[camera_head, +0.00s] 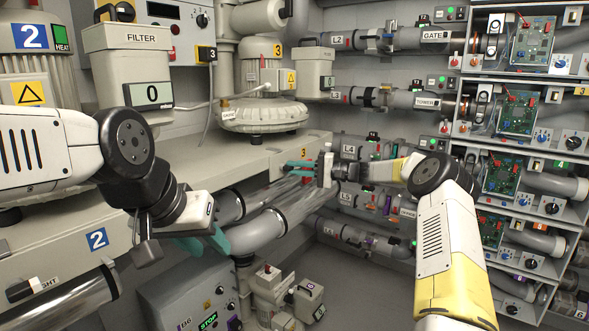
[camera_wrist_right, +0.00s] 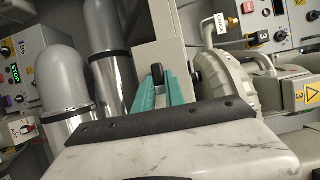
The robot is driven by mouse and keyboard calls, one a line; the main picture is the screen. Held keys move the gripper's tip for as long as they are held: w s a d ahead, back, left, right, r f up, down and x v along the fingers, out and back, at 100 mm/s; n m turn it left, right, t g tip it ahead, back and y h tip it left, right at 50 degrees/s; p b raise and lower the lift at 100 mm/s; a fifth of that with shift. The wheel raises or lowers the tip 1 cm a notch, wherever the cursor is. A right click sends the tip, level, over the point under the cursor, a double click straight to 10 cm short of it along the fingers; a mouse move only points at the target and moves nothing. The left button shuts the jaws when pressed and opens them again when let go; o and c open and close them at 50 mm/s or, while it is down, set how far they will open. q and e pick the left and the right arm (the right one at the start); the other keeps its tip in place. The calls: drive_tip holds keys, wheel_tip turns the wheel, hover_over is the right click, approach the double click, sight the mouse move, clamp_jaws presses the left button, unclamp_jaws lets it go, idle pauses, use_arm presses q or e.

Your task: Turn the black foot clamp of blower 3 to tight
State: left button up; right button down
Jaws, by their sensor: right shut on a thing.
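Blower 3 (camera_head: 264,112) stands on the bench with a yellow 3 tag; part of its rounded housing shows in the wrist view (camera_wrist_right: 228,78). My right gripper (camera_head: 292,169) reaches the bench front below the blower. In the wrist view its teal fingers (camera_wrist_right: 164,90) are closed together at a small black part (camera_wrist_right: 158,72), which looks like the black foot clamp. The clamp's angle cannot be read. My left gripper (camera_head: 204,243) hangs empty in front of the bench, teal fingers apart.
Grey and clear pipes (camera_head: 258,234) run below the bench edge (camera_head: 210,172). A control box (camera_head: 188,300) stands low in front. Filter housing (camera_head: 128,62) is at left. Racks with circuit boards (camera_head: 516,115) fill the right. Open floor (camera_head: 365,285) lies between.

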idle(0.3)
drive_tip(key=c, duration=1.4)
unclamp_jaws()
drive_tip(key=shift+d, duration=0.1)
drive_tip(key=v, duration=0.7)
drive_tip(key=shift+d, duration=0.35)
drive_tip(key=shift+s, duration=0.1)
